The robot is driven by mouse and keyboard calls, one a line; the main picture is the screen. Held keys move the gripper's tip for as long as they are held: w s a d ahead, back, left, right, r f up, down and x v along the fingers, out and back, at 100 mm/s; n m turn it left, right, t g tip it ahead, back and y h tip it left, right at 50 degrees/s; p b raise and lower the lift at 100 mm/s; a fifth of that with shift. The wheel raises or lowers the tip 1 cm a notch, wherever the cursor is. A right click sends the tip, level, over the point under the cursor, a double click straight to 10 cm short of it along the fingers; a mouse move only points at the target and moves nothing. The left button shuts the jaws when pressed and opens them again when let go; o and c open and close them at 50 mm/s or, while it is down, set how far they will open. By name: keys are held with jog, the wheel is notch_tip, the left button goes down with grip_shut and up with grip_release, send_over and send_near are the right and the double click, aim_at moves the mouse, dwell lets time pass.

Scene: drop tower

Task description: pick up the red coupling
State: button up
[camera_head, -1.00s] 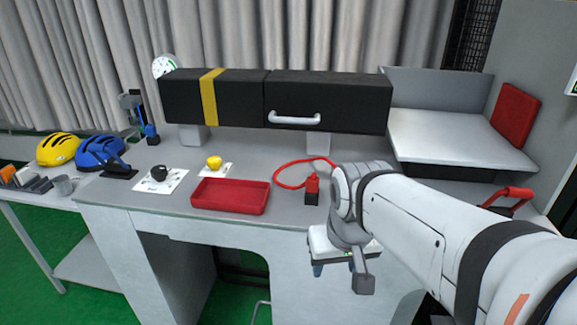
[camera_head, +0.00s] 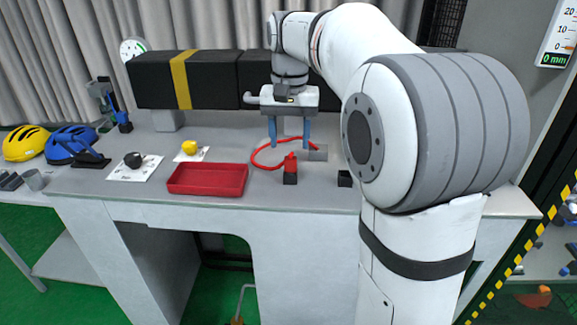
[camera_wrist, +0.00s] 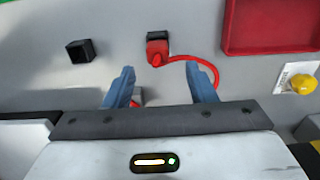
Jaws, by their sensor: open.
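In the wrist view the fingers (camera_wrist: 160,70) stand either side of the coupling's line. A small red piece beside the left finger is partly hidden.
A red tray (camera_head: 207,180) lies left of the coupling. A hollow black block (camera_head: 344,179) stands to its right and a grey block (camera_head: 317,153) behind it. A yellow knob (camera_head: 189,147) and black knob (camera_head: 132,160) sit on cards.

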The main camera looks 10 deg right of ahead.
aim_at(291, 158)
jog(key=f, duration=0.5)
jog(key=shift+s+f, duration=0.1)
jog(key=shift+s, duration=0.15)
jog(key=shift+c, duration=0.2)
jog(key=c, duration=0.8)
